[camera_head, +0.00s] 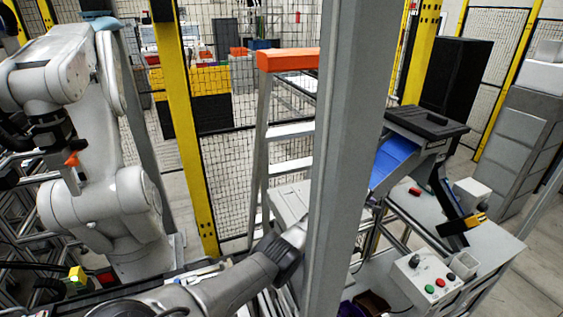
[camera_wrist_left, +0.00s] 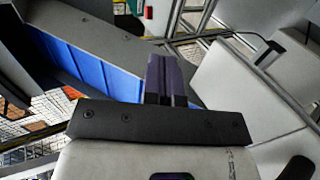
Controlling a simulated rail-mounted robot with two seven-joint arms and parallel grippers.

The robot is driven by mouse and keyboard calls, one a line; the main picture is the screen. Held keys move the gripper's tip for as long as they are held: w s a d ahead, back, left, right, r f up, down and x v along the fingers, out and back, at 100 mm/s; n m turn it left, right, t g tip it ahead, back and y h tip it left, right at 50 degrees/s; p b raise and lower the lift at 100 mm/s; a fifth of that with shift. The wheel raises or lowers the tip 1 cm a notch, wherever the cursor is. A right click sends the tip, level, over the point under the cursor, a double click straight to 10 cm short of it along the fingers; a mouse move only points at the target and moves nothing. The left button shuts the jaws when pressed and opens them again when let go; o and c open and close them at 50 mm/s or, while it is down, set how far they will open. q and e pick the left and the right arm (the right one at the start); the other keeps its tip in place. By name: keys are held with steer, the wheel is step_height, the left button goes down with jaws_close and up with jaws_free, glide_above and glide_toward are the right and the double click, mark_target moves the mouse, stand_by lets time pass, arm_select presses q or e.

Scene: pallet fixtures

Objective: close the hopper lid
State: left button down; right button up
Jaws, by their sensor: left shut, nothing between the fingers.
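The hopper has a blue trough (camera_head: 395,160) between grey sides, right of the pillar. A dark slab with a raised bar, which looks like the lid (camera_head: 428,122), lies across its upper end. The blue surface below it is exposed; how far the lid is open I cannot tell. My left gripper (camera_head: 376,202) is mostly hidden behind the pillar; its dark tip shows just below the trough. In the left wrist view its fingers (camera_wrist_left: 168,80) are shut and empty, beside the hopper's blue wall (camera_wrist_left: 98,72). I see no contact with the lid. My right gripper is out of view.
A grey pillar (camera_head: 345,150) crosses the head view in front of my left arm. A white bench (camera_head: 490,250) holds a button box (camera_head: 428,280) and a black bracket (camera_head: 455,215). An orange-topped ladder (camera_head: 288,60) and yellow-posted mesh fence stand behind.

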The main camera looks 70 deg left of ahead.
arm_select(q)
steer(key=shift+r, duration=0.1)
step_height(320, 180, up, 4)
steer(key=p, duration=0.3)
steer(key=shift+p, duration=0.4)
step_height(320, 180, up, 10)
steer(key=b, duration=0.1)
